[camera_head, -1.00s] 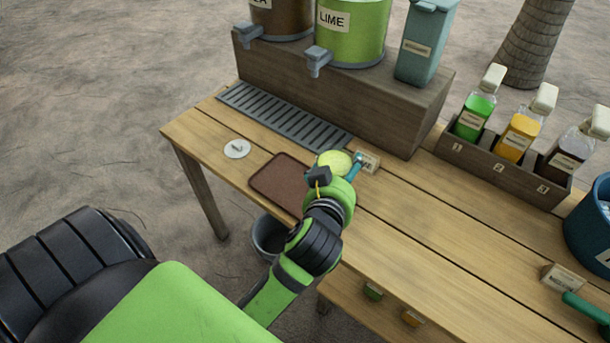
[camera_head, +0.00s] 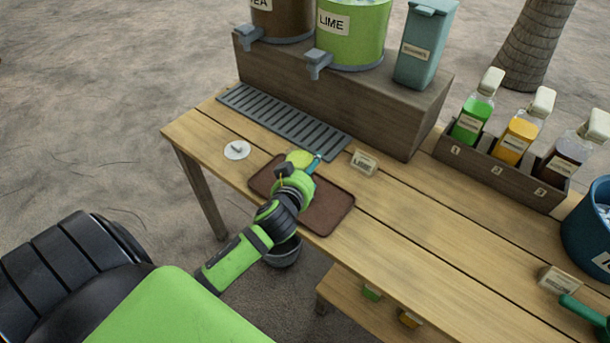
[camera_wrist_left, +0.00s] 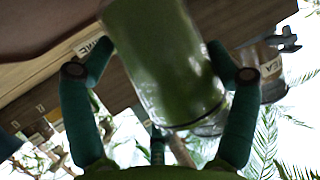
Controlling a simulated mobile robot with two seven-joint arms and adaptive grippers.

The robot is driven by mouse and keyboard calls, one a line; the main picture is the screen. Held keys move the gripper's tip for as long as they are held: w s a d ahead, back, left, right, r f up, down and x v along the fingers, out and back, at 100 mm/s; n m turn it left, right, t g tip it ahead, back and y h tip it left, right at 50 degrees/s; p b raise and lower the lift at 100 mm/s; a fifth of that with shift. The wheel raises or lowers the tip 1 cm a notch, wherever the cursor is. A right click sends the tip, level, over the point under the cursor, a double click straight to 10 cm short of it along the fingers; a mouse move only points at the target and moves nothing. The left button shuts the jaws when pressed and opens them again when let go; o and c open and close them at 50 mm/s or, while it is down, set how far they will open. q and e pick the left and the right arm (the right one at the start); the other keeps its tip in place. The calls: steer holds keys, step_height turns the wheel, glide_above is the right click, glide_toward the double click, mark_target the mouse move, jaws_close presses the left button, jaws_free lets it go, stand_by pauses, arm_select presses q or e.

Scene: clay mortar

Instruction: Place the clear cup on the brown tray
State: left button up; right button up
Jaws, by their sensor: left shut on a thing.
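My left gripper (camera_head: 313,162) is over the brown tray (camera_head: 333,210) in the head view, with my wrist hiding part of the tray. In the left wrist view, my left gripper (camera_wrist_left: 160,85) is shut on the clear cup (camera_wrist_left: 165,60), with a teal finger on each side. The cup holds a green drink. In the head view the cup (camera_head: 299,159) shows as a pale yellow-green top beyond my wrist. Its base is hidden there, so I cannot tell whether it touches the tray. My right gripper is not in view.
A grey drip grate (camera_head: 283,118) lies behind the tray, below the lime dispenser (camera_head: 352,35). A small sign (camera_head: 363,162) stands right of the cup, and a white disc lid (camera_head: 237,150) lies left of the tray.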

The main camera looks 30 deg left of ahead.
arm_select(q)
steer(key=shift+f, duration=1.05)
steer(key=shift+f, duration=0.15)
steer(key=o, duration=1.4)
steer(key=shift+s+d, duration=0.15)
steer(key=shift+s, duration=0.05)
steer(key=v, duration=1.1)
steer(key=shift+s+d+r+b, duration=0.1)
steer(key=shift+s+r+b, duration=0.2)
steer(key=shift+r+b, duration=0.1)
